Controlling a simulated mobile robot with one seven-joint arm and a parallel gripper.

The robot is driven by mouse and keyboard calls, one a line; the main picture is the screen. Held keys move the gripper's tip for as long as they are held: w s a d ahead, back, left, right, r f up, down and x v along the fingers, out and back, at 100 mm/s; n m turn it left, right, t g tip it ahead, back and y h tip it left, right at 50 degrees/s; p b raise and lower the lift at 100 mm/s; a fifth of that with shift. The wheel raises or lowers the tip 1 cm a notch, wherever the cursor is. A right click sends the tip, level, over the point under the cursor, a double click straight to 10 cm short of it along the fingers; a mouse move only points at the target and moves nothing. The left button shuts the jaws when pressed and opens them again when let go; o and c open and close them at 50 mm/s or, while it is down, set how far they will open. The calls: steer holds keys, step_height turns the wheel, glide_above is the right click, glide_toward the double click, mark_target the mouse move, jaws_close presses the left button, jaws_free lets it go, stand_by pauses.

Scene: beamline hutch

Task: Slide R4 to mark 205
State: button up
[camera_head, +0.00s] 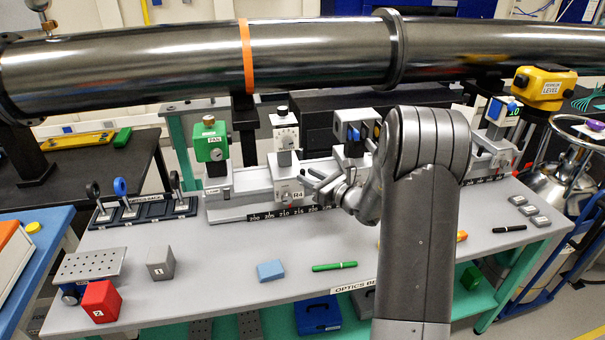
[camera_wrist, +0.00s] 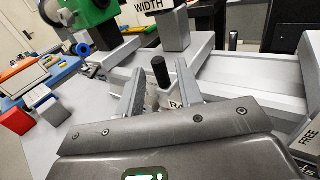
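The R4 carriage (camera_head: 287,180) is a light grey block on the optics rail, with an R4 label on its right side and a box with a dial on top. A black scale strip (camera_head: 284,212) runs below it, with marks such as 200, 205 and 210. A small red spot under the carriage lies near 210 to 215; the exact reading is too small to tell. My gripper (camera_head: 322,183) is at the carriage's right side. In the wrist view, my gripper (camera_wrist: 158,88) has its fingers apart on either side of a black-topped post (camera_wrist: 160,72), with gaps visible. The R4 label is partly hidden there.
A green PAN unit (camera_head: 210,141) stands on the rail to the left. A large dark pipe (camera_head: 320,52) crosses above. Small blocks and pens lie on the bench front, including a green pen (camera_head: 334,266).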

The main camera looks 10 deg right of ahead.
mark_target(303, 173)
steer(key=shift+x, duration=1.6)
jaws_close()
